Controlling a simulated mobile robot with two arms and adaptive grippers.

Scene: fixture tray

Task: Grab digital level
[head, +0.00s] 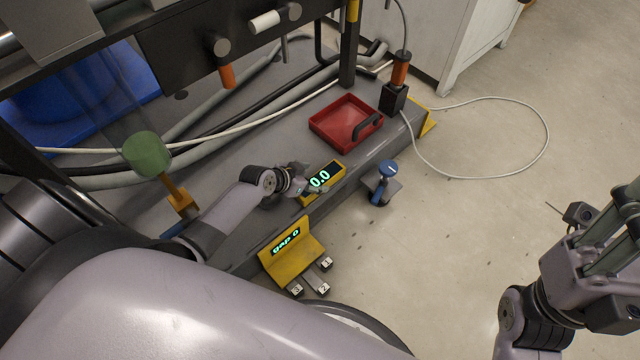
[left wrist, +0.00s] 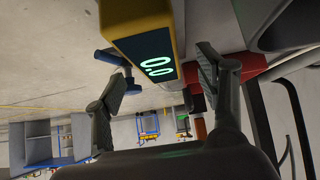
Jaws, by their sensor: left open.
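The digital level (head: 321,181) is a yellow block with a dark display reading 0.0. It rests on the grey fixture near its front edge. In the left wrist view the level (left wrist: 140,20) fills the upper middle, its display facing the camera. My left gripper (head: 300,186) is at the level's left end in the head view. Its fingers are open, one on each side of the level's near end in the wrist view (left wrist: 162,66); I cannot tell whether they touch it. My right gripper (head: 622,215) is at the right edge, partly cut off, far from the level.
A red tray (head: 327,125) with a dark handle lies behind the level. A blue-topped part (head: 386,168) stands just right of it. A yellow bracket reading "gap 0" (head: 304,250) is in front, with numbered blocks. A cable loops over open floor at right.

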